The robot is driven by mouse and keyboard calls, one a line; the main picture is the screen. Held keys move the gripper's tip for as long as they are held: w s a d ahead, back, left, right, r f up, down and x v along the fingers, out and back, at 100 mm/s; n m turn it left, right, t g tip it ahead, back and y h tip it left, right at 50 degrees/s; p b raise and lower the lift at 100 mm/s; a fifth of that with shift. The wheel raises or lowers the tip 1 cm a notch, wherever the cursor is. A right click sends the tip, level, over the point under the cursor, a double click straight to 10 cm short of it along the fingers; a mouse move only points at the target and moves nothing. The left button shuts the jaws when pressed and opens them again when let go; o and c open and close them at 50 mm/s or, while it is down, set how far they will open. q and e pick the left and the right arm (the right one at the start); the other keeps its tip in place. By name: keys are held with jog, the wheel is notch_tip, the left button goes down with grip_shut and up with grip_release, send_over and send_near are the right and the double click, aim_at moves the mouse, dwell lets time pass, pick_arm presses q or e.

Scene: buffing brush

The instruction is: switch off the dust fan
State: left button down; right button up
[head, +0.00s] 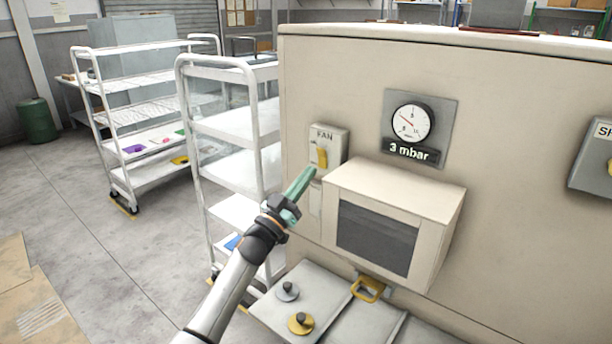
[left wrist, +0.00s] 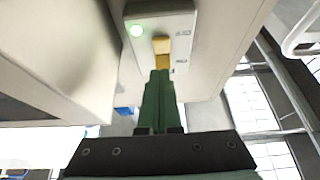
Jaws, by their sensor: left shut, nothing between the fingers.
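The fan switch box (head: 328,146), labelled FAN, is on the beige cabinet wall, with a yellow lever (head: 322,157). In the left wrist view the switch plate (left wrist: 181,24) shows a lit green lamp (left wrist: 136,31) beside the yellow lever (left wrist: 161,46). My left gripper (head: 308,174) is shut and empty, its green fingers pointing up at the switch from below. In the left wrist view the fingertips (left wrist: 160,74) are just at the lever's near end. I cannot tell whether they touch it. My right gripper is not in view.
A beige box with a dark window (head: 377,238) juts from the cabinet right of my left gripper. A gauge panel (head: 447,105) reads 3 mbar above it. White shelf carts (head: 215,62) stand at left. A tray (head: 268,312) with knobbed discs lies below.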

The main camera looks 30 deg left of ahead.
pick_arm(q)
jog(key=s+f+b, duration=0.2)
jog(key=s+f, duration=0.5)
jog(key=shift+s+a, duration=0.2)
jog(key=shift+a, duration=0.1)
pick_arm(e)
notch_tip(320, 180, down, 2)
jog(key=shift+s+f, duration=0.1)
